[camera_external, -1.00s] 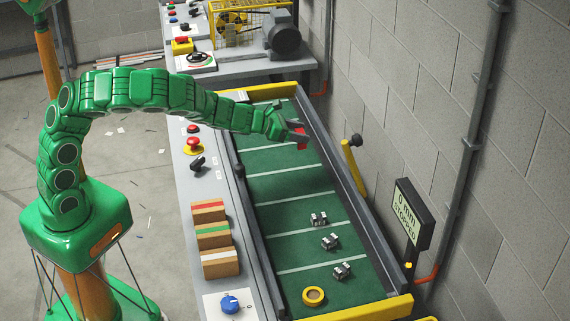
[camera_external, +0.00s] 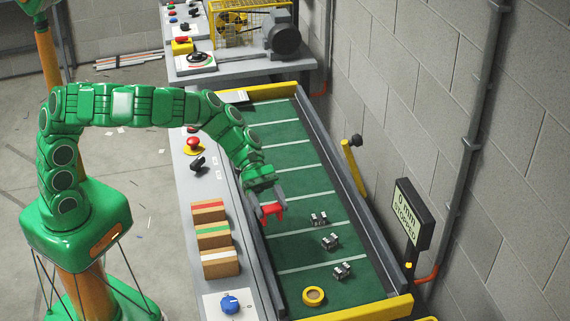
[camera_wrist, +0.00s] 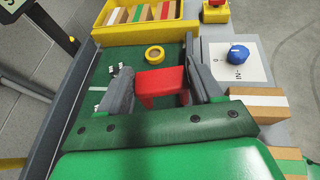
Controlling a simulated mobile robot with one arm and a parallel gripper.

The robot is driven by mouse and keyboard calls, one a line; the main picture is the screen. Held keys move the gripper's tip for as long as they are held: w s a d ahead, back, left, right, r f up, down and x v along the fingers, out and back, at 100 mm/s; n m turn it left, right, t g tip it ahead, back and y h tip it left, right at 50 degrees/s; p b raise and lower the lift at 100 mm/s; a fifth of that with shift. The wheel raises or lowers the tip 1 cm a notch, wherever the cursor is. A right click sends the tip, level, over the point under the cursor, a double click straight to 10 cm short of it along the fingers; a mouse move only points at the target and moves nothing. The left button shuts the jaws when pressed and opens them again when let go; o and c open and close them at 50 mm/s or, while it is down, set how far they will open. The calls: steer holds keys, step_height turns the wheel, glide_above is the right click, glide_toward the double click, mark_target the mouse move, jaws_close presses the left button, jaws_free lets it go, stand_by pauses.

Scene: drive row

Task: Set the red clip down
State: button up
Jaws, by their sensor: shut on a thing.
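The red clip (camera_external: 271,211) is between the two grey fingers of my gripper (camera_external: 269,206), which is shut on it. It is held over the left side of the green belt (camera_external: 283,181), close to the belt's left rail; I cannot tell how high. In the wrist view the red clip (camera_wrist: 160,84) sits between the fingers of my gripper (camera_wrist: 155,88), with its front edge in plain view.
Several small metal pieces (camera_external: 330,242) lie on the belt to the right, and a yellow ring (camera_external: 313,296) lies at its near end. Striped blocks (camera_external: 214,235) stand on the grey ledge at left, by a blue knob (camera_external: 230,303). A sign (camera_external: 411,214) reads stopped.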

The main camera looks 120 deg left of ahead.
steer(key=s+d+m+g+h, duration=0.2)
steer(key=d, duration=0.3)
steer(key=shift+w+a+f, duration=0.65)
steer(key=shift+w+f, duration=0.95)
steer(key=shift+w, duration=0.45)
steer(key=shift+w+a+f, duration=0.6)
steer(key=shift+w+f, duration=0.95)
steer(key=shift+w, duration=0.45)
steer(key=shift+w+a+f, duration=0.65)
steer(key=shift+w+f, duration=0.95)
steer(key=shift+w, duration=0.45)
steer(key=shift+f, duration=0.1)
steer(key=shift+w+a+f, duration=0.1)
steer(key=shift+w+f, duration=0.05)
steer(key=shift+w, duration=0.05)
steer(key=shift+w+f, duration=0.1)
steer(key=shift+f, duration=1.5)
steer(key=shift+f, duration=0.1)
